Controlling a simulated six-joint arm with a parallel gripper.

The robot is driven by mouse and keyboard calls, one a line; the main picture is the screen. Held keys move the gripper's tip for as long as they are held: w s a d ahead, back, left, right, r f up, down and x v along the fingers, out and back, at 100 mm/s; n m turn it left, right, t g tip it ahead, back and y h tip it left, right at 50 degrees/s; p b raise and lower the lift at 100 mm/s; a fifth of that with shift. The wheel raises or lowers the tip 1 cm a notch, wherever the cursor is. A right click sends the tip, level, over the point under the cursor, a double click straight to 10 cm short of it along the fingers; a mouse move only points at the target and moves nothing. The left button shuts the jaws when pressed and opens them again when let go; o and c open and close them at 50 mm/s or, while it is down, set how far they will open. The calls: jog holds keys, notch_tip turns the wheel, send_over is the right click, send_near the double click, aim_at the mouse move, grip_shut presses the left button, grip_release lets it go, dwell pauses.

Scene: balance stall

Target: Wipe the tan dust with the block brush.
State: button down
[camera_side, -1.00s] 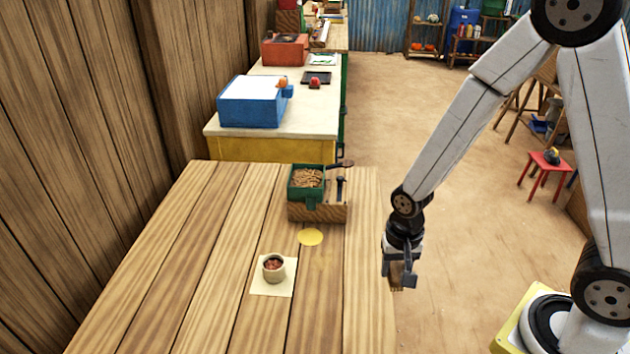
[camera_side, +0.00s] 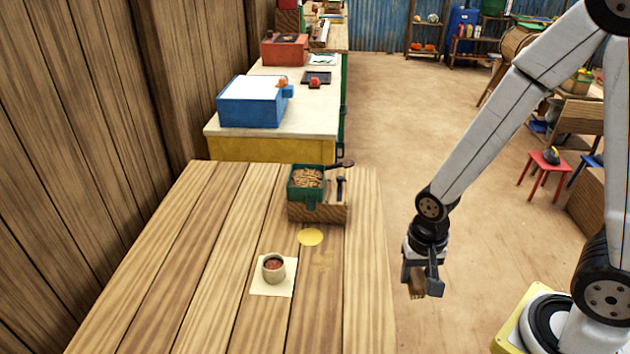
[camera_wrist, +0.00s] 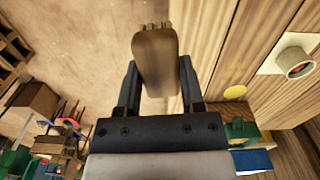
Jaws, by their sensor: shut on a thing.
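The wooden block brush (camera_wrist: 155,60) is held between the two fingers of my gripper (camera_side: 421,272), with its bristles toward the top of the wrist view. In the side view the brush (camera_side: 416,288) hangs below the fingers, beyond the table's right edge. The tan dust (camera_side: 322,262) is a faint patch on the plank table (camera_side: 215,270), near the yellow disc (camera_side: 310,237). It is hard to tell from the wood grain. The brush is apart from the dust and the table.
A pot (camera_side: 273,268) with reddish contents stands on a cream square (camera_side: 262,288) left of the dust. A green bin (camera_side: 305,200) of tan pieces and a wooden holder (camera_side: 330,213) with dark tools stand behind the disc. Open floor lies right of the table.

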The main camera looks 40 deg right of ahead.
jog(key=c, duration=1)
grip_release()
jog(key=c, duration=0.3)
jog(key=w+f+m, duration=0.1)
jog(key=w+m, duration=0.2)
jog(key=w, duration=0.6)
jog(key=w+d+f+m, duration=0.1)
jog(key=w+f+m, duration=0.1)
jog(key=w, duration=0.8)
jog(key=w+d+f+m, duration=0.1)
jog(key=w+m, duration=0.3)
jog(key=w, duration=0.6)
jog(key=shift+f, duration=0.55)
jog(key=shift+c, duration=0.2)
